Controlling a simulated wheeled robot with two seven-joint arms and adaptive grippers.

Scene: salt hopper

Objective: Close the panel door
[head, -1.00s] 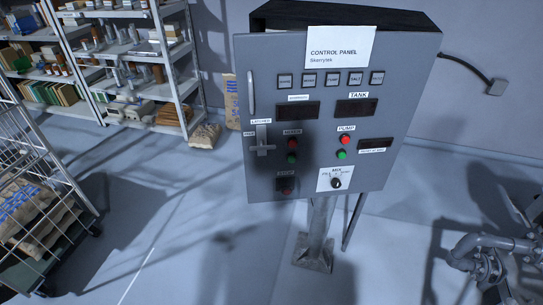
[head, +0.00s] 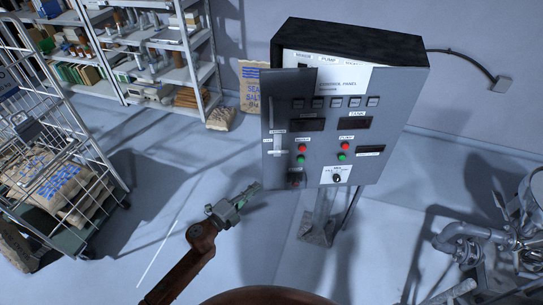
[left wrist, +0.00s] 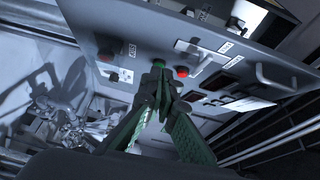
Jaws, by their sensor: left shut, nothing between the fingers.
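The grey panel door (head: 320,150) stands ajar in front of its dark cabinet (head: 355,45). A strip of the inside with white labels shows above the door's top edge. A long handle (head: 270,113) runs down the door's left side, with a latch (head: 277,150) below it. My left gripper (head: 257,188) is shut and empty, just below and left of the door's lower left corner in the head view. In the left wrist view its fingertips (left wrist: 160,72) overlap the door face near a green and a red button; contact cannot be told. My right gripper is not in view.
A wire cart (head: 50,150) with sacks stands at left. A shelf rack (head: 170,50) and an upright sack (head: 249,85) are behind. Pipework (head: 480,240) lies at lower right. The floor left of the cabinet's post (head: 318,220) is clear.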

